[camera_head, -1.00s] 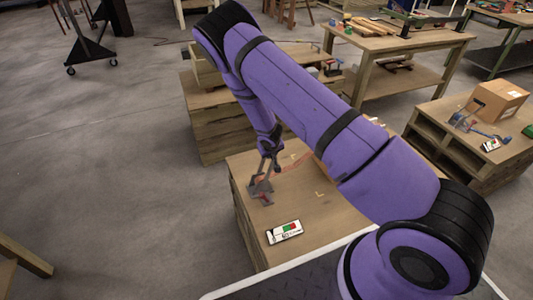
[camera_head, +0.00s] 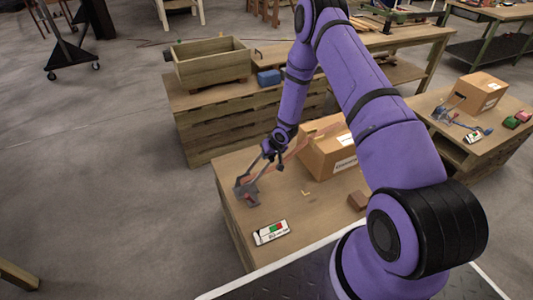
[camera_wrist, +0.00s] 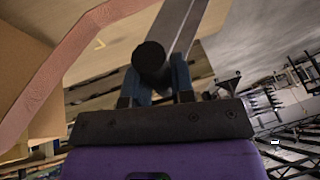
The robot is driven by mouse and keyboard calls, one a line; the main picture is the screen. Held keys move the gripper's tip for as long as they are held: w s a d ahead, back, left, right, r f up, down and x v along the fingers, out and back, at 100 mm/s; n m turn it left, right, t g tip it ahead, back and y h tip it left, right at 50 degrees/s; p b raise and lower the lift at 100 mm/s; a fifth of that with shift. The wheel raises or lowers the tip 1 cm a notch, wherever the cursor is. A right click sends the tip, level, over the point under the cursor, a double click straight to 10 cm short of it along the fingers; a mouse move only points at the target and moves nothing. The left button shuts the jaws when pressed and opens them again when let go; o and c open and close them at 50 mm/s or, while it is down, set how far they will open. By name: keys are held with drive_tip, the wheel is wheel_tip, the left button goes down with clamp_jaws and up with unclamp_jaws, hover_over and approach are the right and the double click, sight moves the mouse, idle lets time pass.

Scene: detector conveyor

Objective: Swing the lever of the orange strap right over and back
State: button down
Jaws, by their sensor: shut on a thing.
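The orange strap (camera_head: 300,147) runs from the cardboard box down toward a grey metal buckle (camera_head: 246,190) on the near crate top. It also crosses the left of the wrist view (camera_wrist: 62,68), out of focus. The grey lever (camera_head: 254,170) rises from the buckle and leans right, toward the box. My gripper (camera_head: 272,153) is at the lever's upper end. In the wrist view my gripper (camera_wrist: 156,82) has its blue fingers shut around the dark round end of the lever (camera_wrist: 178,28). The fingers partly hide the grip.
The cardboard box (camera_head: 325,150) stands right of my gripper. A white card with green and red patches (camera_head: 270,232) lies in front of the buckle, and a brown block (camera_head: 358,200) lies to the right. A wooden planter box (camera_head: 210,62) stands behind.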

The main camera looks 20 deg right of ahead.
drive_tip(key=d+f+y, duration=0.1)
drive_tip(key=d+f, duration=0.3)
drive_tip(key=f, duration=0.1)
drive_tip(key=shift+s+f, duration=0.15)
idle(0.6)
drive_tip(key=shift+d, duration=0.15)
drive_tip(key=c, duration=1)
unclamp_jaws()
drive_tip(key=shift+f, duration=0.1)
drive_tip(key=shift+o, duration=0.2)
drive_tip(key=shift+r, duration=0.2)
drive_tip(key=v, duration=1)
drive_tip(key=shift+r, duration=0.2)
drive_tip(key=shift+s+d, duration=0.1)
drive_tip(key=shift+d, duration=0.05)
